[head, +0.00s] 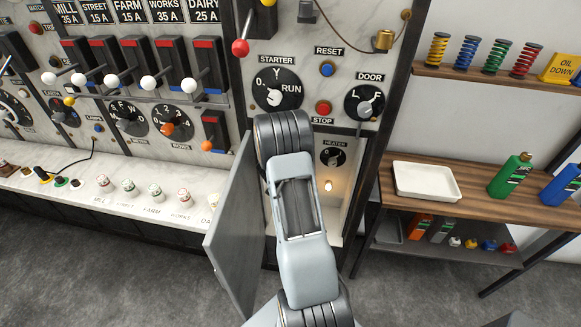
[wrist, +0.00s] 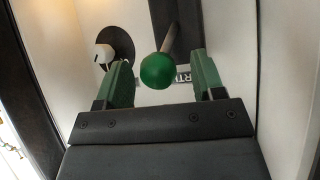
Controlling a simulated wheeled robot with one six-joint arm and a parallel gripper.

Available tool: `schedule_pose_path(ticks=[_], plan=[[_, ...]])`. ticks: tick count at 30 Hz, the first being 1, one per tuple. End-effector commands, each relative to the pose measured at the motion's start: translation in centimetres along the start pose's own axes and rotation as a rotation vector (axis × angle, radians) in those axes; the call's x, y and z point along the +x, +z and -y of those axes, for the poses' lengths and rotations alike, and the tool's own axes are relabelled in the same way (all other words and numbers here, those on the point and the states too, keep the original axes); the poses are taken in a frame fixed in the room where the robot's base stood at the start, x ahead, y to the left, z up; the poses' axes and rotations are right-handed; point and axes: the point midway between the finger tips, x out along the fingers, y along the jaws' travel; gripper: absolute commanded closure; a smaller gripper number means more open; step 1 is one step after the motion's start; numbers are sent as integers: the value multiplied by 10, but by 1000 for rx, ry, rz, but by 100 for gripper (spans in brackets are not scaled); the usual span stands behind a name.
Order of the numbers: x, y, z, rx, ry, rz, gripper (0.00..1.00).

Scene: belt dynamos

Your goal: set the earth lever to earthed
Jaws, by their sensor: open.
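The earth lever (wrist: 158,70) shows in the wrist view as a pale rod ending in a green ball. The rod runs from the ball up and right to a dark plate (wrist: 177,20). A label (wrist: 184,82) behind the ball is partly hidden, with letters like "RT" showing. My gripper (wrist: 161,64) is open, its green fingers on either side of the ball with a gap to each; whether the ball lies level with the fingertips is hard to tell. In the head view my arm reaches into an open compartment and hides the lever and gripper.
The compartment's grey door (head: 232,235) stands open left of my arm. Inside, right of the arm, are a heater dial (head: 333,157) and a lit lamp (head: 328,185). The compartment's side walls are close to the gripper. A shelf with a white tray (head: 427,181) stands to the right.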

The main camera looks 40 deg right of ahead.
Motion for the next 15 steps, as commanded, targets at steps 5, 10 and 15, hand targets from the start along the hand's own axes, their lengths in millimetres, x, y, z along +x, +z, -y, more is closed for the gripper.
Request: schedule_pose_path(ticks=[5, 10, 15], plan=[[-34, -1, 1, -1, -4, -1, 38], [-66, -1, 2, 0, -4, -2, 38], [-91, -1, 1, 1, -2, -2, 38]])
